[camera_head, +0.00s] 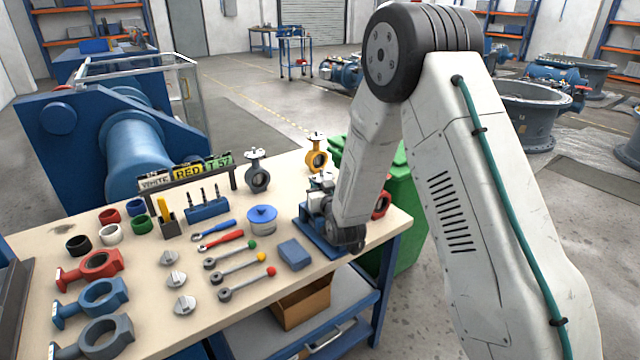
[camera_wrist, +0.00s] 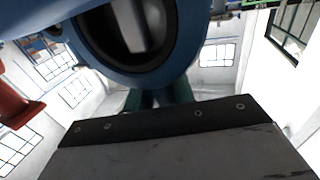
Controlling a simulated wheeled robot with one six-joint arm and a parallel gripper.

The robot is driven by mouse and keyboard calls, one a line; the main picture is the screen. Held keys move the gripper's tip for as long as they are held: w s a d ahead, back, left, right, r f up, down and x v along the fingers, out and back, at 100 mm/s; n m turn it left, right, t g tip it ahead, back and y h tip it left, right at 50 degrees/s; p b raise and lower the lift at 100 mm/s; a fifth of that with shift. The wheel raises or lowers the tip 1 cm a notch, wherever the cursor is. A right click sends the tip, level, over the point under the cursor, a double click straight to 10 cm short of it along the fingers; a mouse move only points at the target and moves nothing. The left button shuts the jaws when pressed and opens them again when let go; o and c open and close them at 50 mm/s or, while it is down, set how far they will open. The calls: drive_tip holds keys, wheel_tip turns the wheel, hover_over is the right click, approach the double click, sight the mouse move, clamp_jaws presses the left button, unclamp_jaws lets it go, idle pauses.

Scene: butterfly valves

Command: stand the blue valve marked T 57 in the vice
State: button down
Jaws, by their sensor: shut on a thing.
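A blue valve ring (camera_wrist: 140,75) with a dark lining fills the top of the wrist view, very close. My gripper (camera_wrist: 158,98) is shut on it, with greenish fingers meeting its lower rim. No T 57 mark is readable on this valve. In the head view my wrist hangs low at the table's right front corner, over the blue base of the vice (camera_head: 312,243). My arm hides much of the vice and the held valve there. I cannot tell whether the valve touches the vice.
A red valve (camera_head: 381,204) stands just right of my forearm. Dark grey (camera_head: 257,172) and yellow (camera_head: 316,155) valves stand behind. A blue box (camera_head: 294,254) lies left of the vice. Red, blue and grey ring bodies lie at left. A sign rack (camera_head: 187,172) shows T-57.

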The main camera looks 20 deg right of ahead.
drive_tip(key=c, duration=1.1)
unclamp_jaws()
drive_tip(key=s, duration=0.7)
drive_tip(key=shift+s, duration=0.4)
